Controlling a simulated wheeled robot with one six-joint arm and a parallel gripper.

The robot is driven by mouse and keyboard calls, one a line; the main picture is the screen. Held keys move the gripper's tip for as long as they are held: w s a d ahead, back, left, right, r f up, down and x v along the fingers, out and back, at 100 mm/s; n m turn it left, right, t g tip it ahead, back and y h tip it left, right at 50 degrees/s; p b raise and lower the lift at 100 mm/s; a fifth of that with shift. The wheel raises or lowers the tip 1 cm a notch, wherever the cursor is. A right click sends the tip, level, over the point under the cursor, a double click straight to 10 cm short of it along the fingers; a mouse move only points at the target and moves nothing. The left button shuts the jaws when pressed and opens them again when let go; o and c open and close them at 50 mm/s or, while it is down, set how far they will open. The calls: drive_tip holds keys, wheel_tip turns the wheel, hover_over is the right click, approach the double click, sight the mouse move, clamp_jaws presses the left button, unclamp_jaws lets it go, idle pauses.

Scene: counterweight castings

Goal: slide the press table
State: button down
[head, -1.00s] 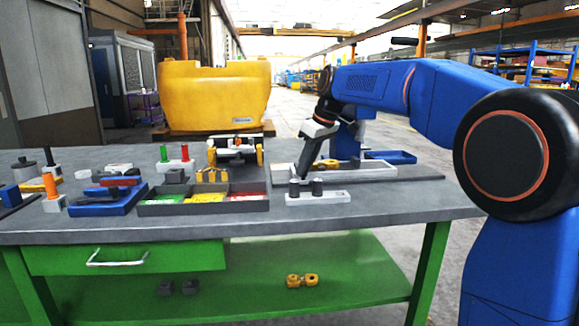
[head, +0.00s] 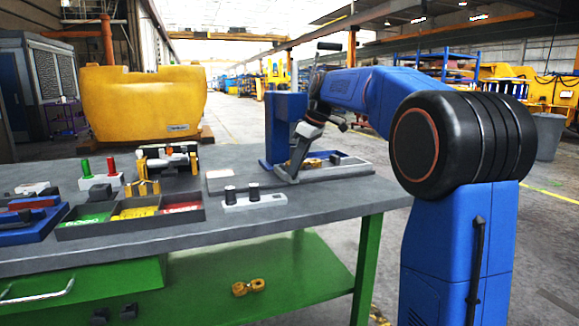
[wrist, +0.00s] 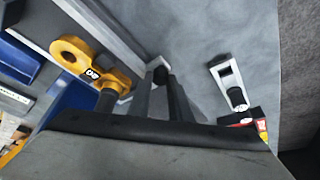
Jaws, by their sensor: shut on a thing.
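The blue press (head: 284,122) stands at the right end of the bench. Its press table (head: 345,172), a long light-grey tray, lies on a dark rail, its right end near the rail's end. A yellow casting (head: 311,163) lies on the table; in the wrist view the yellow casting (wrist: 88,60) shows a small label. My gripper (head: 292,179) reaches down to the table's left end. In the wrist view my gripper (wrist: 164,85) is shut on a small dark handle (wrist: 160,74) at the table's edge. The grip is partly hidden there.
A light block with two dark knobs (head: 252,200) stands in front, left of my gripper; a pale plate (head: 222,181) lies behind it. A tray with green, yellow and red compartments (head: 130,222) is further left. Open floor lies right of the bench.

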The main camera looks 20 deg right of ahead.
drive_tip(key=shift+d, duration=0.2)
drive_tip(key=c, duration=1.6)
unclamp_jaws()
drive_tip(key=shift+d, duration=0.15)
drive_tip(key=v, duration=1.7)
drive_tip(key=shift+r, duration=0.2)
drive_tip(key=shift+s+a, duration=0.15)
drive_tip(key=shift+a, duration=0.05)
